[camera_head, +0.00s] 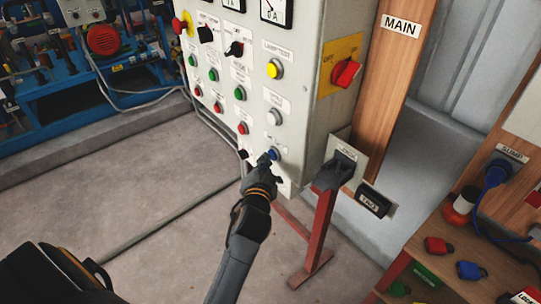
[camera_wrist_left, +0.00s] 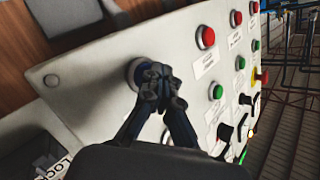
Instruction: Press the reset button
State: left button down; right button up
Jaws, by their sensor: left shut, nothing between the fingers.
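The control panel (camera_head: 305,120) stands at the centre of the head view, with several buttons, switches and gauges. A blue button (camera_head: 273,153) sits low on its front face, near the right edge; its label is too small to read. My left gripper (camera_head: 266,160) is shut and empty, its fingertips at the blue button. In the left wrist view, my left gripper (camera_wrist_left: 158,82) is in front of the blue button (camera_wrist_left: 138,72) and hides part of it. I cannot tell whether the fingertips touch it or whether it is pressed in. My right gripper is not in view.
A white button (camera_head: 274,117) and a yellow button (camera_head: 275,69) sit above the blue one. A red rotary switch (camera_head: 346,72) is on the panel's side. A wooden shelf with padlocks (camera_head: 438,246) stands at the right. The floor (camera_head: 110,195) at the left is clear.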

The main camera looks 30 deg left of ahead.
pick_arm(q)
jog(key=shift+s+a, duration=0.2)
jog(key=shift+s, duration=0.45)
jog(key=shift+p, duration=0.3)
jog(key=s, duration=0.1)
jog(key=s+a+p, duration=0.1)
jog(key=s, duration=0.1)
jog(key=s+a, duration=0.1)
jog(key=shift+s, duration=0.3)
